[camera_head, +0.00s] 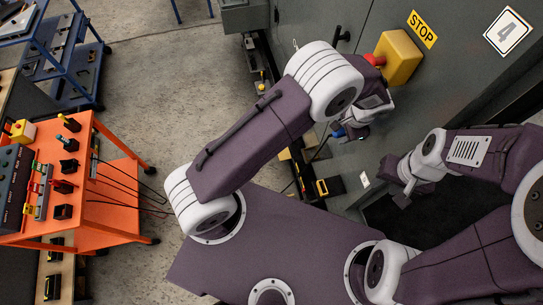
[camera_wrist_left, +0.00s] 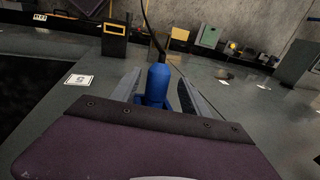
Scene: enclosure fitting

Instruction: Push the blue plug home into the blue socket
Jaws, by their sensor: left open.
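The blue plug (camera_wrist_left: 157,82) stands between the two fingers of my left gripper (camera_wrist_left: 160,92) in the left wrist view, with a dark cable rising from its top. The fingers are open, one on each side of it; whether either touches it I cannot tell. In the head view, a small blue spot (camera_head: 338,133) shows by my left gripper (camera_head: 352,132), close to the grey cabinet. I cannot make out the blue socket. My right gripper (camera_head: 398,188) is at the right, its jaws unclear.
The grey cabinet (camera_head: 310,30) carries a yellow box (camera_head: 400,58) with a red button (camera_head: 375,60), just above my left gripper. A STOP sign (camera_head: 423,29) is beside it. An orange cart (camera_head: 105,205) with switches stands at the left. The concrete floor (camera_head: 165,90) between is clear.

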